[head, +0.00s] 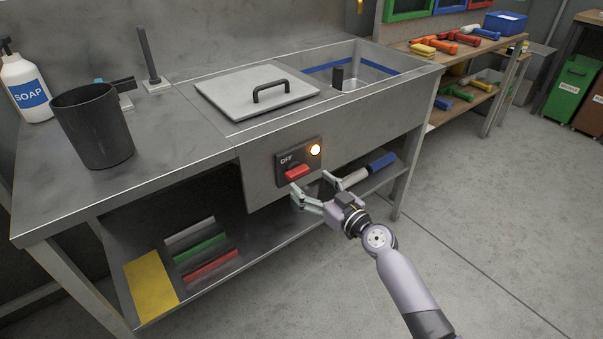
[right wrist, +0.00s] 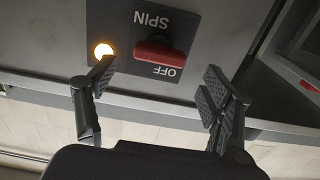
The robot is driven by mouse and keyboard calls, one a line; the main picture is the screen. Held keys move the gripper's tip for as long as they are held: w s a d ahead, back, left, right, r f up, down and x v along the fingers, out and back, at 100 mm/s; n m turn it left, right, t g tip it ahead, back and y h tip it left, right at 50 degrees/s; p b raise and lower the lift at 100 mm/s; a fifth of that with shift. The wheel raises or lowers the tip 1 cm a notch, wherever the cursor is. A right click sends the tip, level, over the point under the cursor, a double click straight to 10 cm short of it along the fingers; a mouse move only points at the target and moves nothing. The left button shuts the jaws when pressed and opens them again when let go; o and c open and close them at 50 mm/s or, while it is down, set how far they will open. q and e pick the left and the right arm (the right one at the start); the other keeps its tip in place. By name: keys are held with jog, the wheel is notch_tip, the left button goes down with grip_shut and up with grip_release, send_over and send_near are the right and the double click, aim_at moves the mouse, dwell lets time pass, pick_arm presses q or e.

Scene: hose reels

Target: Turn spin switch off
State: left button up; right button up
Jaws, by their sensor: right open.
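The spin switch is a red handle (head: 297,171) on a dark panel (head: 313,156) on the steel sink unit's front. "OFF" shows on the panel in the head view. A lit amber lamp (head: 315,149) sits at the panel's upper right. In the right wrist view, upside down, the red handle (right wrist: 158,56) lies between the "SPIN" and "OFF" labels, with the lamp (right wrist: 103,50) beside it. My right gripper (head: 314,185) is open and empty, just below and right of the handle. Its fingers (right wrist: 158,78) stand apart, either side of the handle in the picture. My left gripper is not in view.
The steel bench (head: 190,122) carries a black bin (head: 92,125), a soap bottle (head: 25,88) and a lid (head: 235,98) with a black handle. A lower shelf (head: 215,285) holds coloured bars. The floor on the right (head: 480,210) is clear.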

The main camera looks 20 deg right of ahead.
aim_at(301, 175)
jog(key=x, duration=0.5)
jog(key=shift+c, duration=0.6)
jog(key=c, duration=1)
jog(key=shift+c, duration=0.2)
